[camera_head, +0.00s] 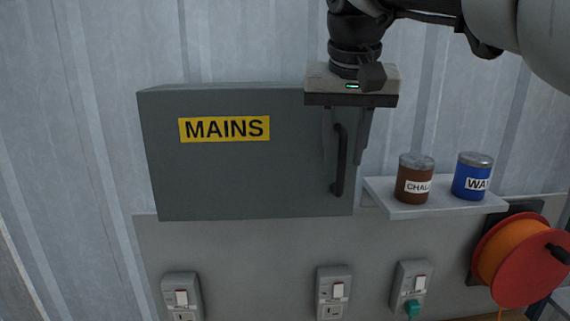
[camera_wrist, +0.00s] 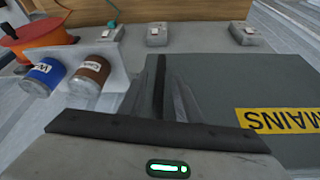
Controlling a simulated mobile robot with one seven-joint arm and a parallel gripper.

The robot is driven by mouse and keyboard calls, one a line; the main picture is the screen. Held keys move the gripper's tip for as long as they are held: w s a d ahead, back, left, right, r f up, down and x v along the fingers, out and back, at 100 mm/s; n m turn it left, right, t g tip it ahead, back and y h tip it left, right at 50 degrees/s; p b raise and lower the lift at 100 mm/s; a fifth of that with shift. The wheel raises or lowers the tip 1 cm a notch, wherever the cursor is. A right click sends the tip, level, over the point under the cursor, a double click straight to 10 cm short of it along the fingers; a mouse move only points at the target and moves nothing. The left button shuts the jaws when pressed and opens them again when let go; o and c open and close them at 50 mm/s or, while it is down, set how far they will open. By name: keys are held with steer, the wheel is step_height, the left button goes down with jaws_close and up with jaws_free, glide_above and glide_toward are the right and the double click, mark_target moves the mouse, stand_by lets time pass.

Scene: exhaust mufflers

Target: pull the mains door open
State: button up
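The mains cabinet is a grey box on the wall with a yellow MAINS label, and its door (camera_head: 240,178) looks shut. The door also shows in the wrist view (camera_wrist: 255,90). A dark vertical bar handle (camera_head: 341,175) is near the door's right edge; it also shows in the wrist view (camera_wrist: 159,85). My gripper (camera_head: 346,158) points down in front of the cabinet's upper right. Its fingers are apart, one on each side of the handle's upper part in the head view. I cannot tell whether they touch it.
A small shelf (camera_head: 425,208) to the right holds a brown can (camera_head: 415,181) and a blue can (camera_head: 472,180). An orange-red cable reel (camera_head: 515,258) hangs at far right. Several sockets (camera_head: 333,290) are below the cabinet. The wall left of it is clear.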

steer(key=shift+x, duration=1.6)
steer(key=shift+r, duration=0.1)
steer(key=shift+c, duration=0.3)
jaws_close()
